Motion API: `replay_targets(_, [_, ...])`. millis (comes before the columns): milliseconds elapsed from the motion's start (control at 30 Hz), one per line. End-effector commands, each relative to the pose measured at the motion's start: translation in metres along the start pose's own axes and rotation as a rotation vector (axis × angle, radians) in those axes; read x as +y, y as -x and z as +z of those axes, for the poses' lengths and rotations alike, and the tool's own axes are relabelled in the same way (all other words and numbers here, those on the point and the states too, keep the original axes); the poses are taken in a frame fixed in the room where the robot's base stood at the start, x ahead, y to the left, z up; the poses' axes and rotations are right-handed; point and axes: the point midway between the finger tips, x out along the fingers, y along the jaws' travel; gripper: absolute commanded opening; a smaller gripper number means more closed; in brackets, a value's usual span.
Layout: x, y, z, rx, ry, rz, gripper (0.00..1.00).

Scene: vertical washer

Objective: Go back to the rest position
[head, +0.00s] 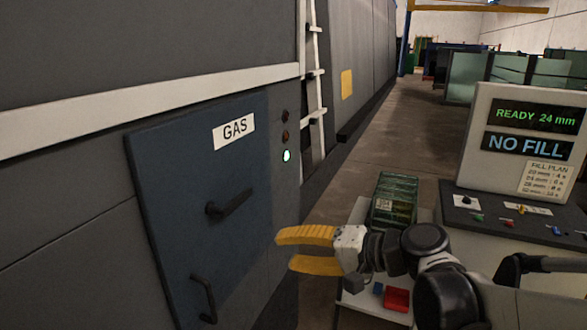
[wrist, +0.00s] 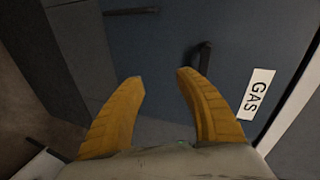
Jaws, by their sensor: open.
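My gripper (head: 296,250) has two yellow fingers. They are spread apart with nothing between them, and they point left toward a blue-grey door (head: 195,140) labelled GAS. In the head view the fingers are near the door's lower right edge. In the wrist view my gripper (wrist: 160,80) is open in front of the door (wrist: 230,40). A dark lever handle (head: 230,203) sits in the door's middle, and a second dark handle (head: 205,298) is near its bottom. The wrist view also shows a lever handle (wrist: 197,65) just beyond the fingertips. I see no contact.
A control console (head: 520,140) reads READY 24 mm and NO FILL. A table (head: 350,311) below my arm holds a green crate (head: 394,200) and a red bin (head: 397,299). A white ladder (head: 314,75) and an open aisle (head: 385,140) lie beyond.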

Motion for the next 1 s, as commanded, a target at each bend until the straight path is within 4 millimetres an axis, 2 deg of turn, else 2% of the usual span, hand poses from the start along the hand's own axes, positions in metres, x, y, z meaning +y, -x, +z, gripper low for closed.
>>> replay_targets(33, [0.023, 0.01, 0.016, 0.014, 0.047, 0.101, 0.41])
replay_targets(167, [0.082, 0.05, 0.042, 0.06, 0.195, 0.391, 0.41])
replay_targets(200, [0.1, 0.066, 0.048, 0.074, 0.244, 0.478, 0.41])
replay_targets(300, [0.139, 0.106, 0.061, 0.105, 0.364, 0.677, 0.41])
replay_targets(400, [0.167, 0.142, 0.068, 0.128, 0.469, 0.837, 0.41])
replay_targets(500, [0.184, 0.169, 0.071, 0.144, 0.546, 0.947, 0.41])
replay_targets(600, [0.192, 0.183, 0.072, 0.151, 0.59, 1.008, 0.41])
replay_targets(1000, [0.193, 0.189, 0.072, 0.153, 0.606, 1.03, 0.41])
